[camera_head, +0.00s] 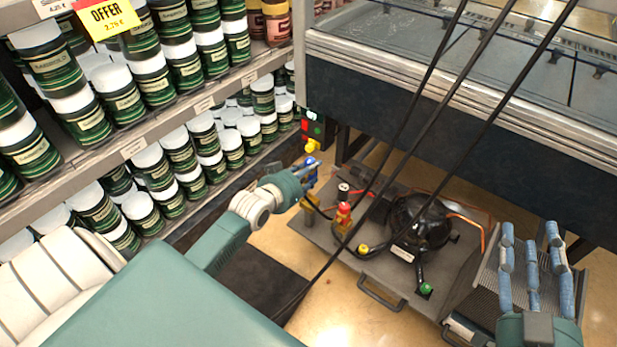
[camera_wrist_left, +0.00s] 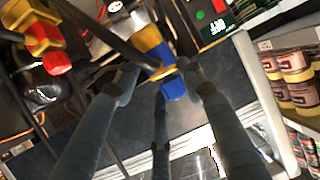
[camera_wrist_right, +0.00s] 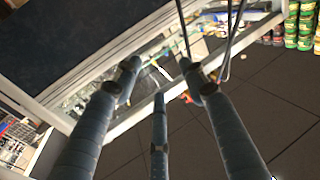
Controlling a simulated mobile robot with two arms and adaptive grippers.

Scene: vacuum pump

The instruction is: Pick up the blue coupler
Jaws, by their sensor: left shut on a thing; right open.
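The blue coupler (camera_head: 309,162) is small in the head view, at the tip of my left gripper (camera_head: 306,172), beside the pump tray. In the left wrist view the blue coupler (camera_wrist_left: 173,88) lies among the fingertips, with a yellow part just above it. My left gripper is shut on it; the exact finger contact is partly hidden. My right gripper (camera_head: 531,248) is open and empty, at the lower right of the head view. Its spread fingers also show in the right wrist view (camera_wrist_right: 160,85).
The pump tray (camera_head: 395,276) holds a black pump (camera_head: 420,222) and a red coupler (camera_head: 343,212). Dark hoses cross above it. Shelves of jars (camera_head: 160,165) stand at the left and a freezer case (camera_head: 460,110) behind. Bare floor lies in front of the tray.

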